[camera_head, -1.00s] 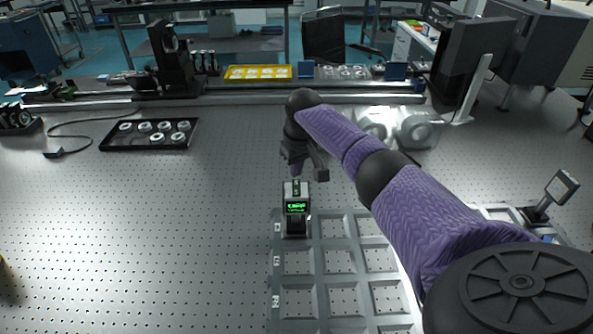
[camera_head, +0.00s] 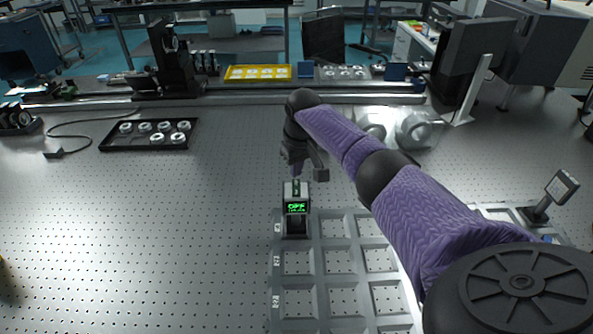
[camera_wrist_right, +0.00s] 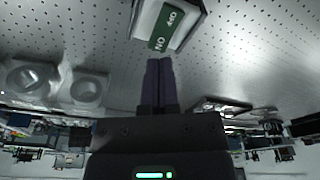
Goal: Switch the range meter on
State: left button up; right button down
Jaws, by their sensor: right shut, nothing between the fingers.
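The range meter (camera_head: 296,208) is a small dark box with a light top and a lit green display that seems to read OFF. It stands upright at the back left corner of a grey grid tray (camera_head: 275,290). In the right wrist view its green switch plate (camera_wrist_right: 165,28) carries the words ON and OFF. My right gripper (camera_head: 296,174) is shut and empty, just behind and above the meter. In the wrist view its closed fingertips (camera_wrist_right: 158,62) point at the ON side of the plate; whether they touch cannot be told. My left gripper is not in view.
A black tray of white rings (camera_head: 103,149) lies back left, with a cable beside it. Pale rounded parts (camera_head: 415,130) stand behind my right arm. A small panel on a stand (camera_head: 562,186) is at the right, a monitor (camera_head: 470,50) behind.

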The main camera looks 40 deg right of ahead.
aim_at(297, 182)
dwell(0.6)
jog(key=shift+f, duration=0.25)
jog(key=shift+f+b, duration=0.4)
jog(key=shift+f, duration=0.1)
jog(key=shift+f, duration=0.15)
jog(key=shift+f, duration=0.15)
jog(key=shift+f, duration=0.1)
notch_tip(297, 182, up, 7)
jog(key=p, duration=0.6)
jog(key=shift+p, duration=0.4)
